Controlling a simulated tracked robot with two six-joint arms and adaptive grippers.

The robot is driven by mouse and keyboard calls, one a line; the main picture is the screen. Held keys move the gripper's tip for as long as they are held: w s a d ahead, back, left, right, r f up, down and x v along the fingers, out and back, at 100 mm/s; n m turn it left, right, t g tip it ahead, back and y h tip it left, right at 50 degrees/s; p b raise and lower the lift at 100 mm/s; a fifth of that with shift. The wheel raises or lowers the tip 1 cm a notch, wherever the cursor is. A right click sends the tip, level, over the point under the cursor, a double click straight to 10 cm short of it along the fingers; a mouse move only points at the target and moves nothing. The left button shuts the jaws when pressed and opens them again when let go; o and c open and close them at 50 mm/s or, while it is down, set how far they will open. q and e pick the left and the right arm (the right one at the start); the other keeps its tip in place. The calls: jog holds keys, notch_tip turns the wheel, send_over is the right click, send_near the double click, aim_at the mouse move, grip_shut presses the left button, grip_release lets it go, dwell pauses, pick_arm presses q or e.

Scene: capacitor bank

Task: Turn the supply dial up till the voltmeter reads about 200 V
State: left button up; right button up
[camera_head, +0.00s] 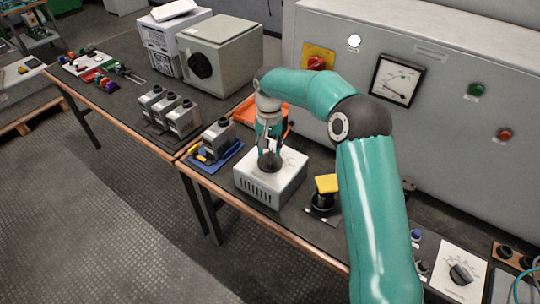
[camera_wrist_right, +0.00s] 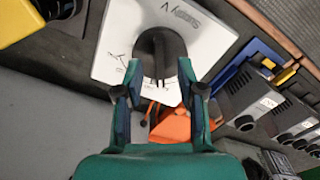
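The supply box (camera_head: 262,186) is white with vents and stands on the dark bench in the head view. Its top, marked "Supply V", shows in the wrist view (camera_wrist_right: 205,35). The round black dial (camera_wrist_right: 158,45) has a pointed grip. My right gripper (camera_head: 268,148) is above the box at the dial. In the wrist view its fingertips (camera_wrist_right: 160,68) are apart, either side of the dial, with visible gaps; contact is not seen. The voltmeter (camera_head: 397,80) is a square white-faced gauge on the grey cabinet; its needle is too small to read. My left gripper is not in view.
Left are a blue tray (camera_head: 226,160) with a grey capacitor and an orange tray (camera_head: 286,106). The grey cabinet (camera_head: 450,45) rises behind. A white box with another dial (camera_head: 461,272) is at lower right.

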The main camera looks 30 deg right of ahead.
aim_at(268, 159)
notch_tip(268, 159, up, 8)
jog(key=shift+f, duration=0.2)
jog(key=shift+w+a, duration=0.1)
jog(key=shift+w, duration=0.05)
dwell(1.4)
